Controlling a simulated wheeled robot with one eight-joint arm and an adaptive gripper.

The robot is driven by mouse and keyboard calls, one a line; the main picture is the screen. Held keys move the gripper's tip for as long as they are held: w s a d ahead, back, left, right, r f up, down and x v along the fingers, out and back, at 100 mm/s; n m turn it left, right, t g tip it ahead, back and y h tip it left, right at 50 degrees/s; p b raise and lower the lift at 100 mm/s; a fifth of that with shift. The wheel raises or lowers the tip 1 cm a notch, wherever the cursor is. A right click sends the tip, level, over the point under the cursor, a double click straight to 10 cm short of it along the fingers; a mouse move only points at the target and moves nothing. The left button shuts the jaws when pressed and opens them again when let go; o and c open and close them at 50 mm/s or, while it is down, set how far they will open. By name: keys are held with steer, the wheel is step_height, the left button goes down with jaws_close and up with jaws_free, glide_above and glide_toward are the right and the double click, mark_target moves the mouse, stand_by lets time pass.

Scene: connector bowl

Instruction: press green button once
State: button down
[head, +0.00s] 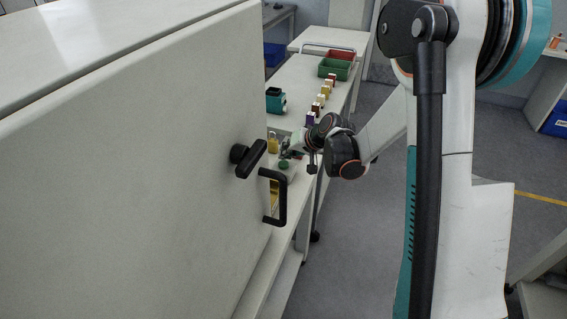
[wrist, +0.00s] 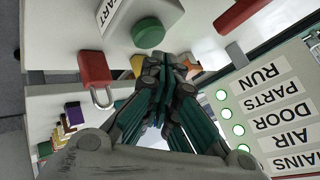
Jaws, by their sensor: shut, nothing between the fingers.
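The round green button (wrist: 148,33) sits on a pale box beside a label whose visible letters read "START" in part. It also shows small in the head view (head: 284,164). My gripper (wrist: 168,62) is shut and empty. Its fingertips are close beside the button in the wrist view, and I cannot tell whether they touch it. In the head view my gripper (head: 291,151) is small and dark above the bench, just by the button.
A labelled panel (wrist: 262,105) with several lit green lamps stands close by. A large cabinet door with a black handle (head: 276,198) stands left of the bench.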

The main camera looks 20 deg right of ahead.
mark_target(286, 162)
steer(key=shift+r+p, duration=1.55)
steer(key=shift+r, duration=0.95)
steer(key=s+a+r+n+h, duration=0.1)
steer(key=s+a+r+h, duration=0.1)
steer(key=s+r, duration=1.15)
steer(key=s+d+n+h, duration=0.1)
steer(key=s+n+h, duration=0.1)
steer(key=s, duration=1.8)
steer(key=shift+s+r+g+h, duration=0.25)
steer(key=shift+s+g+h, duration=0.05)
steer(key=shift+g, duration=0.1)
